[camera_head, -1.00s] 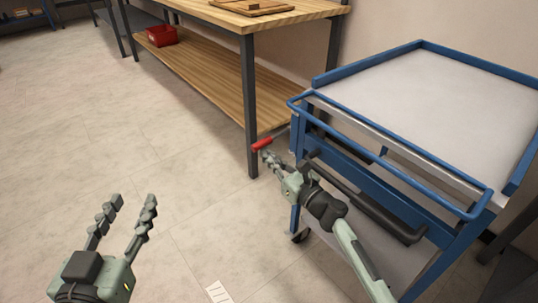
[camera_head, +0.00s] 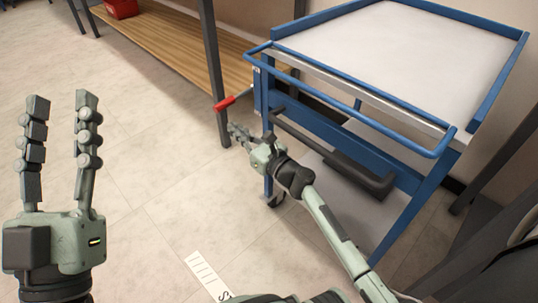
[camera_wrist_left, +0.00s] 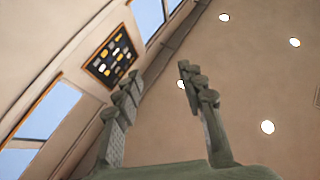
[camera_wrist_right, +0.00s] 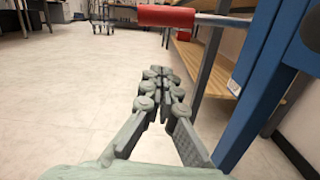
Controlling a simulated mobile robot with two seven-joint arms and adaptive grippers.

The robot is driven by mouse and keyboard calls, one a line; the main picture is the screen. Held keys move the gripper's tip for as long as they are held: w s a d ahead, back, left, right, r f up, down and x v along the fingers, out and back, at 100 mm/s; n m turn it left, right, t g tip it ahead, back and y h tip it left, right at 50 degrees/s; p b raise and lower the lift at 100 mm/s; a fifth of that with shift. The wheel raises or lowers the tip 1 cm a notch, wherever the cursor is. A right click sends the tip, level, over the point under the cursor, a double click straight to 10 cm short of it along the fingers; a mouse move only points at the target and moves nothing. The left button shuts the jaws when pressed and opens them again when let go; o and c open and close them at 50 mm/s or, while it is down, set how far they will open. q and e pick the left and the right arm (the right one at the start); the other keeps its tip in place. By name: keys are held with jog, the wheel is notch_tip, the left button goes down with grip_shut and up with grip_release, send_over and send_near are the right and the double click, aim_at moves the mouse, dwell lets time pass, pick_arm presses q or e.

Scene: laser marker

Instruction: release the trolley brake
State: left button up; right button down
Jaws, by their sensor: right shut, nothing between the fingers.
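The blue trolley (camera_head: 357,85) with a pale top stands at the right in the head view. Its brake lever has a red grip (camera_head: 224,104) that sticks out to the left from the trolley's near left corner post. The red grip also shows across the top of the right wrist view (camera_wrist_right: 167,16), on a metal rod. My right gripper (camera_head: 237,131) is shut and empty, just below the red grip and apart from it, beside the blue post. My left gripper (camera_head: 62,106) is open and empty, raised at the left, far from the trolley.
A dark push bar (camera_head: 345,165) runs along the trolley's near side, under its blue rail. A wooden-shelved bench (camera_head: 180,45) with a dark leg stands behind the lever, holding a red bin (camera_head: 121,8). Floor at the left is clear; a marked white strip (camera_head: 207,277) lies on it.

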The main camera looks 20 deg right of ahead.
pick_arm(q)
jog(key=shift+w+d+f+g+p, duration=0.1)
jog(key=shift+w+f+g+p, duration=0.1)
jog(key=shift+f+g+p, duration=0.2)
pick_arm(e)
jog(key=v, duration=1)
jog(key=shift+r, duration=0.1)
